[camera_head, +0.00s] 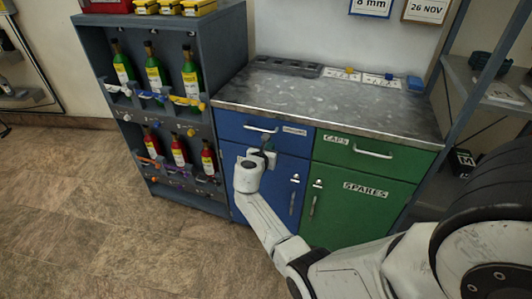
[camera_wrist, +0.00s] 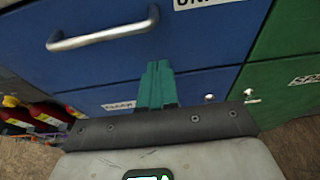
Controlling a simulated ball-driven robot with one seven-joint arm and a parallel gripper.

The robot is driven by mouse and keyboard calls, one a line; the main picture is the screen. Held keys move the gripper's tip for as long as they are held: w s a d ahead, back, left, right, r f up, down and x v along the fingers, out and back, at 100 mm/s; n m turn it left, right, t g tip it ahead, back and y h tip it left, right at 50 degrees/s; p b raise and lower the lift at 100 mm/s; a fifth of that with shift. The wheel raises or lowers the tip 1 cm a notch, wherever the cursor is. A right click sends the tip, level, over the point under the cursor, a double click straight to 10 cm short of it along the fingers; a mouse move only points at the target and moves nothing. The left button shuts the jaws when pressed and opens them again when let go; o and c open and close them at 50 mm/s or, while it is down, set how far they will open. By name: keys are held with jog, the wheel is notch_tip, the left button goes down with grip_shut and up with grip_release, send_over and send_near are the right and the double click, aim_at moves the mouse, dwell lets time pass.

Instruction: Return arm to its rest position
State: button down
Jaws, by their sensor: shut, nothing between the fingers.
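My white arm (camera_head: 268,222) reaches out from the lower right of the head view, toward the blue drawer cabinet. My gripper (camera_head: 266,150) is at its end, in front of the blue cabinet below the top blue drawer (camera_head: 240,129). In the wrist view my gripper's teal fingers (camera_wrist: 157,68) are together, with nothing between them. The drawer's silver handle (camera_wrist: 104,34) is above and left of the fingertips there, apart from them. The drawer looks closed. Whether the fingertips touch the blue front is unclear.
The metal worktop (camera_head: 330,98) is mostly clear. A green cabinet (camera_head: 350,190) labelled SPARES stands right of the blue one. A rack (camera_head: 222,60) of green and red bottles stands left. A grey shelf (camera_head: 485,85) is at right. Open floor (camera_head: 80,210) lies left.

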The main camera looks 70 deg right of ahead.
jog(key=p+v, duration=0.1)
jog(key=v, duration=0.8)
jog(key=shift+a, duration=0.4)
jog(key=shift+w+r, duration=0.1)
jog(key=shift+w, duration=0.05)
jog(key=s+a+f+m+y, duration=0.2)
jog(key=s+a+m+y, duration=0.2)
jog(key=a, duration=0.6)
jog(key=s+a+f+m+y, duration=0.2)
jog(key=s+a+m+y, duration=0.3)
jog(key=a, duration=0.6)
jog(key=s+a+f+m+y, duration=0.2)
jog(key=s+a+m+y, duration=0.3)
jog(key=s+a+m, duration=0.2)
jog(key=a+m, duration=0.2)
jog(key=a, duration=0.2)
jog(key=shift+s+f+m, duration=0.15)
jog(key=shift+s+m, duration=0.05)
jog(key=shift+m, duration=0.2)
